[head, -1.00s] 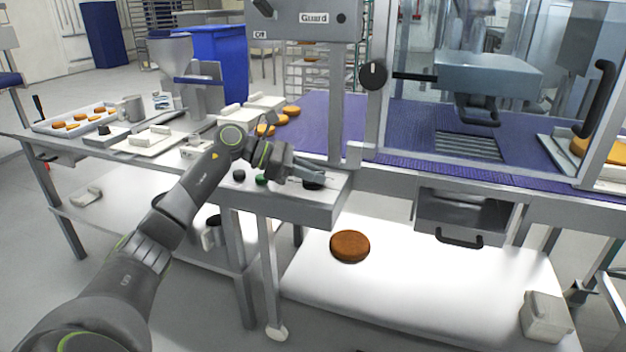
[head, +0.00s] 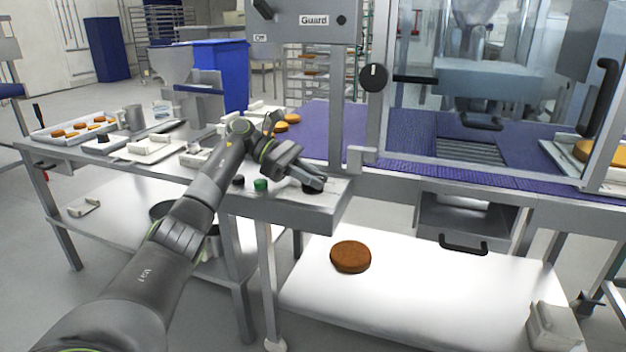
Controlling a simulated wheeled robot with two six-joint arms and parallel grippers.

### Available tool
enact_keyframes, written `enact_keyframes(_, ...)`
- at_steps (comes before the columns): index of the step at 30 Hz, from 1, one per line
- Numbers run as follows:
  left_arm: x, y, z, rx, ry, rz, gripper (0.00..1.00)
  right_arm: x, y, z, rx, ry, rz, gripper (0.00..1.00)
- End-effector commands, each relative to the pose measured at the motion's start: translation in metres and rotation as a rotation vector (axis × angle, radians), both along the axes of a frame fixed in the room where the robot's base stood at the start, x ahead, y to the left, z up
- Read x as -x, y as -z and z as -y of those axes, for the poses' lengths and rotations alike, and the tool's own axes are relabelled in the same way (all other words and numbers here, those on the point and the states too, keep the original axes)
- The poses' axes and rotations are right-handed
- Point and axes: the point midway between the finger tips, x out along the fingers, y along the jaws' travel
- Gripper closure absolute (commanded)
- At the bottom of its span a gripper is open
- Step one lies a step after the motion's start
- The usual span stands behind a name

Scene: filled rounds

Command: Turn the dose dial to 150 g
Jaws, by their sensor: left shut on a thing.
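The dose dial (head: 311,190) is a black knob on the top of the grey control box (head: 285,208), in the middle of the head view. My left gripper (head: 316,184) reaches over the box from the left and is shut on the dial. The fingers cover most of the dial, so its pointer and the 150 g mark cannot be read. A green button (head: 261,185) and a black button (head: 238,180) sit to the left of the dial on the same box. My right gripper is not in view.
A purple conveyor belt (head: 318,125) runs behind the box into the glazed guard (head: 450,60). A round black knob (head: 373,77) is on the guard post. A brown round (head: 350,256) lies on the white lower shelf (head: 420,295). A side table with trays (head: 150,148) stands at left.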

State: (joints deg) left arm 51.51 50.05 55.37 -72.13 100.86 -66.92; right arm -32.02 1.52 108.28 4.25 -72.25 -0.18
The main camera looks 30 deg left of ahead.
Motion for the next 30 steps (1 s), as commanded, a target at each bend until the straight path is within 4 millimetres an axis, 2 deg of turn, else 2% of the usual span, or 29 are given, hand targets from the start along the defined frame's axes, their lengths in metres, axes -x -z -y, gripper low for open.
enact_keyframes(14,0.0004,0.0006,-0.0003,-0.002,0.012,-0.001,1.0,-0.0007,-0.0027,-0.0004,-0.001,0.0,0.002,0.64)
enact_keyframes(15,0.0004,0.0006,-0.0003,-0.002,0.012,-0.001,0.77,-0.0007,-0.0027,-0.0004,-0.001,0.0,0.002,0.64)
enact_keyframes(19,0.0003,0.0005,-0.0003,-0.002,0.012,-0.001,0.6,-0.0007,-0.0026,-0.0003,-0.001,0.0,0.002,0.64)
enact_keyframes(30,0.0011,-0.0021,-0.0002,-0.002,0.01,0.001,0.6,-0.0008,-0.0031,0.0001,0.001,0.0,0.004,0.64)
